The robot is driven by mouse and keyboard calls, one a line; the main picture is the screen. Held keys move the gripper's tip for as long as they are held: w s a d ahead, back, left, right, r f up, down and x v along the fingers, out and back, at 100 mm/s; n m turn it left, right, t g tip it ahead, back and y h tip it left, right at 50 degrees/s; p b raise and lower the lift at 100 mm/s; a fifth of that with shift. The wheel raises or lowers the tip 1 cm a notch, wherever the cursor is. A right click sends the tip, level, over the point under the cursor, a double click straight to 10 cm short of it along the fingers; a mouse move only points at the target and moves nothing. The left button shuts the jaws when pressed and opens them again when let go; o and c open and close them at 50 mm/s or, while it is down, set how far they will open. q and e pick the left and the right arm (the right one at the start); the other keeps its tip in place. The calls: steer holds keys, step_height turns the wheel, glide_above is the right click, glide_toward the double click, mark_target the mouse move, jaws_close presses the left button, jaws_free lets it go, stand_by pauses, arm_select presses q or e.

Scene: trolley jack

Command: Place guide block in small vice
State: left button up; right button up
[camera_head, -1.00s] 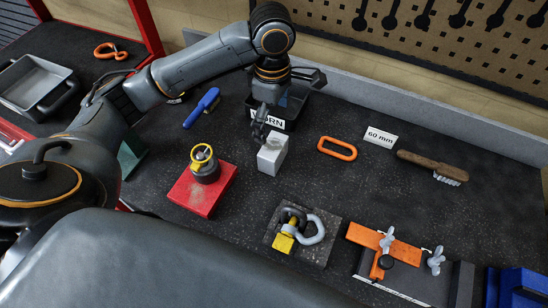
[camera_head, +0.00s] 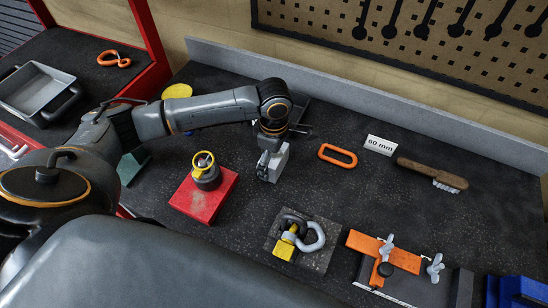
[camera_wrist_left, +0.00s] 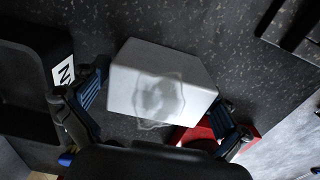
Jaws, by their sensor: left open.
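A pale grey block (camera_head: 275,164), which looks like the guide block, stands on the dark bench top. My left gripper (camera_head: 268,147) is over it, pointing down. In the left wrist view the block (camera_wrist_left: 162,85) lies between the two spread fingers of my left gripper (camera_wrist_left: 155,115), with a gap on the left; on the right the finger is close to its edge, and contact cannot be told. A blue object (camera_head: 520,289) at the lower right edge is cut off and may be the small vice. My right gripper is not in view.
A red block (camera_head: 190,197) with a yellow-ringed part is left of the guide block. A plate (camera_head: 318,260) with shackles, an orange clamp fixture (camera_head: 400,256), an orange ring (camera_head: 337,155), a 60 mm card (camera_head: 380,145) and a brush (camera_head: 432,174) lie around. The dark bin is partly hidden behind my arm.

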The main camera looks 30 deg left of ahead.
arm_select(q)
steer(key=shift+f, duration=0.65)
steer(key=c, duration=1.4)
steer(key=shift+r, duration=0.1)
steer(key=shift+c, duration=1.4)
steer(key=shift+w+r, duration=0.1)
